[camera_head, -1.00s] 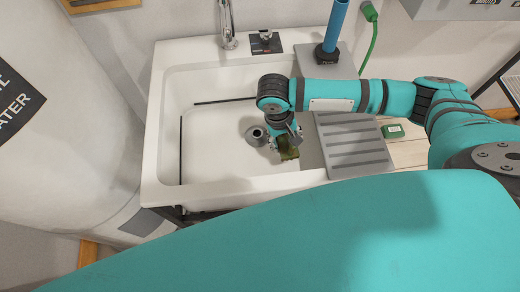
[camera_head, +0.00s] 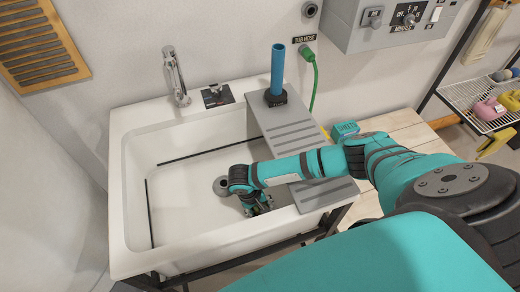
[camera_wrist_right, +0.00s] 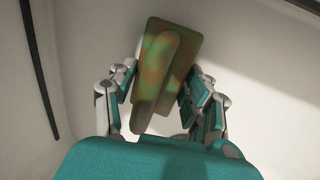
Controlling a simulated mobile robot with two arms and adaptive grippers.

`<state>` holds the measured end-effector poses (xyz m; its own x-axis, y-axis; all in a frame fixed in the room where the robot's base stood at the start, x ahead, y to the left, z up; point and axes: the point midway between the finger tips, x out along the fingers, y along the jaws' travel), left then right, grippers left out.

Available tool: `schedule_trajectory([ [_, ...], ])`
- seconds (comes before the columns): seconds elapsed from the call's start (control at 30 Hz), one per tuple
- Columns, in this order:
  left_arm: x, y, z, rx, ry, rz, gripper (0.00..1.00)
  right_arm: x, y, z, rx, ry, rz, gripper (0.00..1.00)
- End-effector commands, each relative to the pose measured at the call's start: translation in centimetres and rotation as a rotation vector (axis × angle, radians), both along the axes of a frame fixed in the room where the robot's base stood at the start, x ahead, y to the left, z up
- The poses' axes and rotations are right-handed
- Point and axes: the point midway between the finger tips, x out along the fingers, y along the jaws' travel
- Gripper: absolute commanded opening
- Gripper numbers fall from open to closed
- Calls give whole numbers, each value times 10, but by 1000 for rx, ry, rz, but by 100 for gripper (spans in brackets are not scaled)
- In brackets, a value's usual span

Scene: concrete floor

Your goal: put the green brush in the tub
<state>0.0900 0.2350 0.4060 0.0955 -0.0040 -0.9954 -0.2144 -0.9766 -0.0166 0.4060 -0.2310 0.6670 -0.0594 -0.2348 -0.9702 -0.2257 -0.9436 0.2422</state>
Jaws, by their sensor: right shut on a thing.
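The tub is a white utility sink (camera_head: 135,210), with its basin open and a drain (camera_head: 221,186) in its floor. My right gripper (camera_head: 257,207) is down inside the basin, to the right of the drain. In the right wrist view it is shut on the green brush (camera_wrist_right: 168,62), a flat block with brownish-orange patches and a long raised handle. The pale basin surface shows behind the brush; whether the brush touches it I cannot tell. In the head view the brush is mostly hidden by the gripper. My left gripper is not in view.
A grey ribbed drainboard (camera_head: 283,133) covers the tub's right side, with a blue standpipe (camera_head: 277,72) at its back. A faucet (camera_head: 175,75) stands at the rear rim. A green hose (camera_head: 314,85) hangs behind. A wooden bench (camera_head: 408,132) is at right.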

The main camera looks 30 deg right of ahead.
Motion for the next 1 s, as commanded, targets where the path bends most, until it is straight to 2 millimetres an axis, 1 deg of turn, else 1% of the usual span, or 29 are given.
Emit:
schedule_trajectory([
  [0.1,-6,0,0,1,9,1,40,0,0,0,0,0,0,4],
  [0.23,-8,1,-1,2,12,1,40,-1,0,-3,0,1,0,4],
  [0.27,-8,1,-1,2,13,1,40,-1,0,-3,0,1,0,53],
  [0.4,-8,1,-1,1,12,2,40,0,0,-3,0,1,0,71],
  [0.43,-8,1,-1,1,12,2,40,0,0,-3,0,1,0,73],
  [0.67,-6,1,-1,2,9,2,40,0,0,-2,0,0,0,73],
  [0.77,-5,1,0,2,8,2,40,1,0,3,1,-2,0,73],
  [0.87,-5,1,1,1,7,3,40,1,4,14,3,-2,0,73],
  [1.0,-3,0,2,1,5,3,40,3,10,41,4,-3,-1,73],
])
